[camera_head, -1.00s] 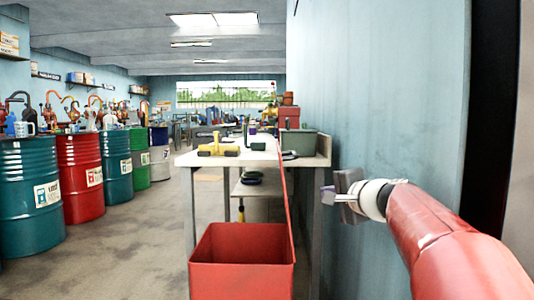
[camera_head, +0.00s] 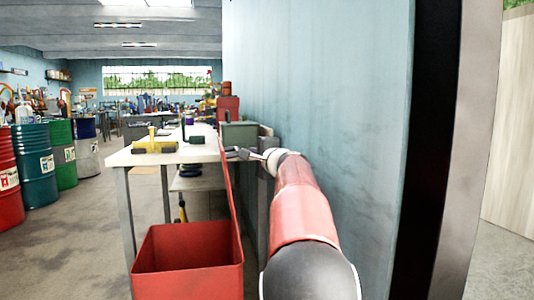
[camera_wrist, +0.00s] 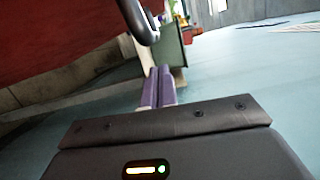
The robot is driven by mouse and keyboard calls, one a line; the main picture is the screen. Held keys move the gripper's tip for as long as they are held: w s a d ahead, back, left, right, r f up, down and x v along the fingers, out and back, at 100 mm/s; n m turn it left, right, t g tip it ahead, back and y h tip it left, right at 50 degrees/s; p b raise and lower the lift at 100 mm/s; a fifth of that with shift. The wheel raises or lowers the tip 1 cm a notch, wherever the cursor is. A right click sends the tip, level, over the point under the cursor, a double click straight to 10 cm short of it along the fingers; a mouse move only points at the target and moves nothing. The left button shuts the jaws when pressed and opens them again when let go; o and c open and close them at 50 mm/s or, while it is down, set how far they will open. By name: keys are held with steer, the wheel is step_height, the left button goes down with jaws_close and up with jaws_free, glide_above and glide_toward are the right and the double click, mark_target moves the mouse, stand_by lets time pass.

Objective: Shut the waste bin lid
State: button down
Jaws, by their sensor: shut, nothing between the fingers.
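The red waste bin (camera_head: 187,262) stands open-topped on the floor in front of the workbench. Its red lid (camera_head: 228,195) stands upright at the bin's right side, seen nearly edge-on. My gripper (camera_head: 235,153) is near the lid's top edge, on the side toward the wall; the head view does not show whether they touch. In the wrist view the lid (camera_wrist: 50,40) fills the upper left, and a dark curved handle (camera_wrist: 140,22) is close ahead of my fingers. The purple-lined fingers (camera_wrist: 158,88) are shut together and empty.
The workbench (camera_head: 150,156) stands behind the bin with a yellow tool (camera_head: 153,146) and a grey-green box (camera_head: 238,135) on it. A blue wall (camera_head: 330,110) runs close along the right of my arm. Several drums line the left; the floor between is clear.

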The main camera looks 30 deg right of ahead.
steer(key=shift+w+a, duration=0.25)
steer(key=shift+a, duration=0.65)
steer(key=shift+a, duration=0.1)
